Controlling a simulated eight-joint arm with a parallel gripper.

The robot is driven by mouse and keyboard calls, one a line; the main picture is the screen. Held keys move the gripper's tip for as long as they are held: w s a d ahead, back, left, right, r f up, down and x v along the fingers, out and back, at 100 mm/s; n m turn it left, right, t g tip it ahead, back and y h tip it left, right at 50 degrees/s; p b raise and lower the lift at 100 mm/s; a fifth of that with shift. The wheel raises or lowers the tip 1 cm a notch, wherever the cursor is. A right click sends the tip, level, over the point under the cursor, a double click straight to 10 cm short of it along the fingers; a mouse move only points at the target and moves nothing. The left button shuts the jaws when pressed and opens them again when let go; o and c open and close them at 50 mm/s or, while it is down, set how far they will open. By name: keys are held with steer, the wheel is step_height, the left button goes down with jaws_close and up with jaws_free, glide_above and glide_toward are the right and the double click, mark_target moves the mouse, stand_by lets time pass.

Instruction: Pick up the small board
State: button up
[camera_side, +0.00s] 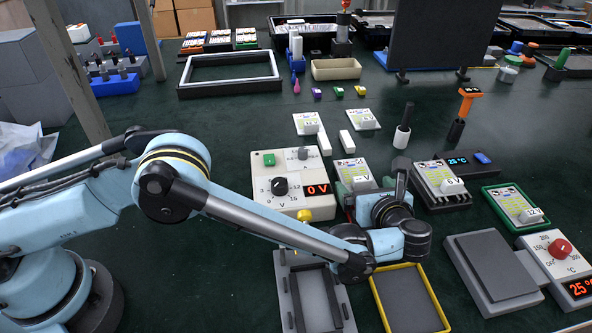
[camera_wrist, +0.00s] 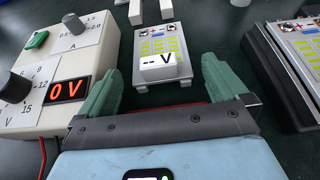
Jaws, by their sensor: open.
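A small white board (camera_wrist: 160,45) with yellow-green cells and a white block marked "-- V" lies flat on the dark bench, just ahead of my gripper (camera_wrist: 163,88) in the wrist view. The same board (camera_side: 351,165) shows in the side view, partly hidden behind my gripper (camera_side: 358,188). Two similar boards (camera_side: 307,122) (camera_side: 364,119) lie farther back, and others sit on a dark holder (camera_side: 447,200) and in a green frame (camera_side: 517,208).
A power supply (camera_side: 285,175) reading 0 V stands close left of my gripper. The dark holder is close right. A grey fixture (camera_side: 287,293) and yellow-rimmed tray (camera_side: 410,300) lie in front. A hot plate (camera_side: 490,265) is at right.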

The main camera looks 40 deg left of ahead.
steer(key=shift+w+a+f, duration=0.15)
steer(key=shift+w+a, duration=0.1)
steer(key=shift+a, duration=0.05)
steer(key=c, duration=1)
steer(key=shift+r, duration=0.6)
steer(key=r, duration=0.2)
steer(key=s+r, duration=0.1)
steer(key=shift+d+r, duration=0.3)
steer(key=shift+d, duration=0.1)
steer(key=s+d+r, duration=0.2)
steer(key=s, duration=0.1)
steer(key=s+d+r, duration=0.1)
steer(key=s+r, duration=0.1)
steer(key=s, duration=0.1)
steer(key=s+d+r, duration=0.2)
steer(key=shift+s+d+r, duration=0.1)
steer(key=shift+s+d, duration=0.2)
steer(key=shift+s, duration=0.1)
